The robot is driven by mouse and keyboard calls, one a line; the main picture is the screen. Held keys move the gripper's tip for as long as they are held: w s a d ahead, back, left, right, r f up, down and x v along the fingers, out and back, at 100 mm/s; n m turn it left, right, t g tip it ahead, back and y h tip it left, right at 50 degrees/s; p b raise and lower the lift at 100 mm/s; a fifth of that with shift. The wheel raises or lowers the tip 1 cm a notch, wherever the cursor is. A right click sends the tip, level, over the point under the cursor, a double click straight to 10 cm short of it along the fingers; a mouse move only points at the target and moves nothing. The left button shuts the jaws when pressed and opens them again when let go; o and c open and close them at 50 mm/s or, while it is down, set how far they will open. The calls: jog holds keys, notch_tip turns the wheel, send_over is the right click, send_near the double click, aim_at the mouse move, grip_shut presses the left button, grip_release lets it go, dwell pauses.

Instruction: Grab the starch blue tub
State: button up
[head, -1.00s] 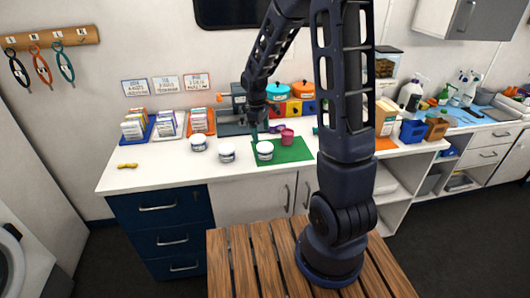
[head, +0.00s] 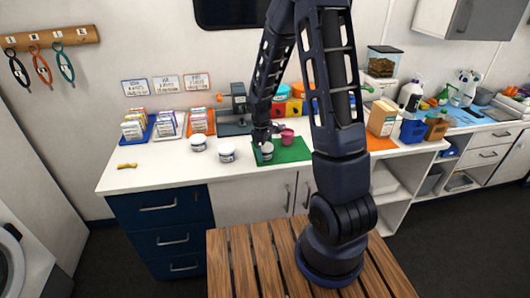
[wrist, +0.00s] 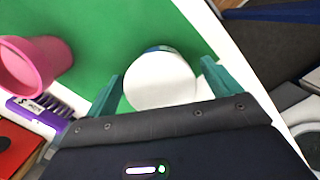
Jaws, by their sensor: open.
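A white-lidded tub (head: 267,155) stands upright on the green mat (head: 293,151) at the counter's front. My gripper (head: 264,141) is over this tub, pointing down. In the wrist view the tub's pale round lid (wrist: 160,82) lies between the two teal fingers of my gripper (wrist: 162,72), one on each side. A strip of blue label shows at its far edge. The fingers are open, with the lid close to them. Two similar tubs, one in the middle (head: 227,153) and one at left (head: 198,143), stand on the white counter. Their label words are too small to read.
A purple brush (wrist: 42,112) lies beside the mat. A yellow bone-shaped item (head: 127,166) lies at the counter's left, with free counter around it.

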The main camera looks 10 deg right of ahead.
jog(key=c, duration=1.1)
jog(key=shift+r, duration=0.15)
